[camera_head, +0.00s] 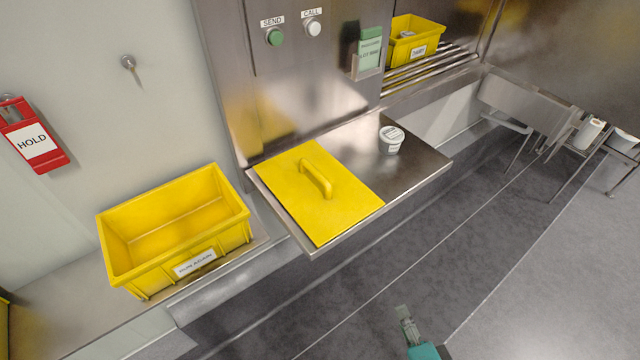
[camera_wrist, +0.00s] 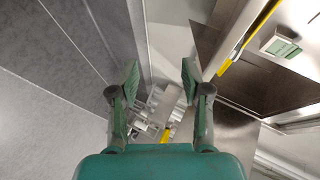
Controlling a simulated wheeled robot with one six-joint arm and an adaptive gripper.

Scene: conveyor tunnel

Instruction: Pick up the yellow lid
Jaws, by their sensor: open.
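The yellow lid (camera_head: 292,205) is a flat rectangular plate with a raised bar handle (camera_head: 317,177) in its middle. It lies on a steel shelf (camera_head: 420,166) below the panel in the head view. Part of my arm's end, with my gripper (camera_head: 404,314), shows at the bottom of the head view, over the floor, to the lower right of the lid and apart from it. In the wrist view my gripper (camera_wrist: 160,77) has its two green fingers wide apart with nothing held between them. The lid cannot be made out for certain in the wrist view.
An empty yellow bin (camera_head: 108,254) sits on the left ledge. Another yellow bin (camera_head: 400,52) is in the tunnel opening. A metal stand (camera_head: 560,130) is at the right. The floor in front is clear.

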